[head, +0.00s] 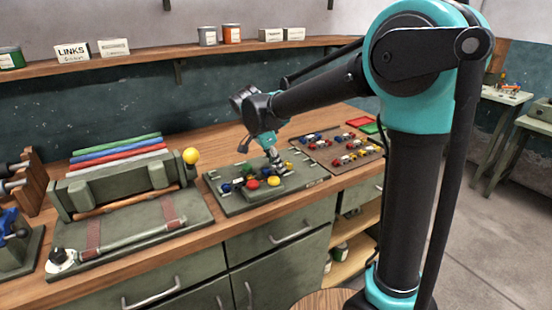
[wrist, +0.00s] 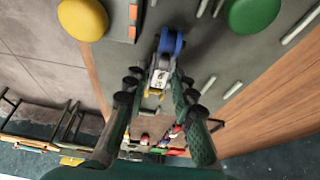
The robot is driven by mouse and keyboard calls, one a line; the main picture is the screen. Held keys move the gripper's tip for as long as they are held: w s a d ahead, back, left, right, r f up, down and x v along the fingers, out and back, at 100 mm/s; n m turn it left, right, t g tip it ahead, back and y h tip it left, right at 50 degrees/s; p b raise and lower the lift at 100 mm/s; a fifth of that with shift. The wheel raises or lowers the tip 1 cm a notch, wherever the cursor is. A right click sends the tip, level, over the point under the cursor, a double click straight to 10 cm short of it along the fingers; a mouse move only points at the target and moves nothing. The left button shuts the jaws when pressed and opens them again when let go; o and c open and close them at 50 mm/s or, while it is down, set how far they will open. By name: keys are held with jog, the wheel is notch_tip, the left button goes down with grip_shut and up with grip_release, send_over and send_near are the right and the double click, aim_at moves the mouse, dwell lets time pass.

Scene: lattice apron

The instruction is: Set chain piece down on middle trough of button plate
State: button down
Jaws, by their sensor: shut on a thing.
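My gripper (wrist: 158,78) is shut on a small chain piece (wrist: 166,58), with blue, silver and yellow parts, between its green fingers in the wrist view. In the head view my gripper (head: 274,164) is over the back right part of the grey-green button plate (head: 290,196). The plate bears red (head: 253,184), yellow (head: 274,181) and blue (head: 226,187) buttons. In the wrist view the plate (wrist: 215,60) shows a yellow button (wrist: 83,18), a green button (wrist: 255,12) and pale bars. I cannot tell whether the chain piece touches the plate, nor pick out the middle trough.
A board (head: 318,163) with several small coloured pieces lies right of the plate, with red (head: 358,122) and green (head: 371,128) trays behind. A fixture with coloured rods (head: 120,147) and a yellow ball (head: 190,156) stands left. Wooden bench (head: 215,146) is bare behind the plate.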

jog(key=shift+f, duration=0.3)
jog(key=c, duration=1.2)
grip_release()
jog(key=shift+r, duration=0.1)
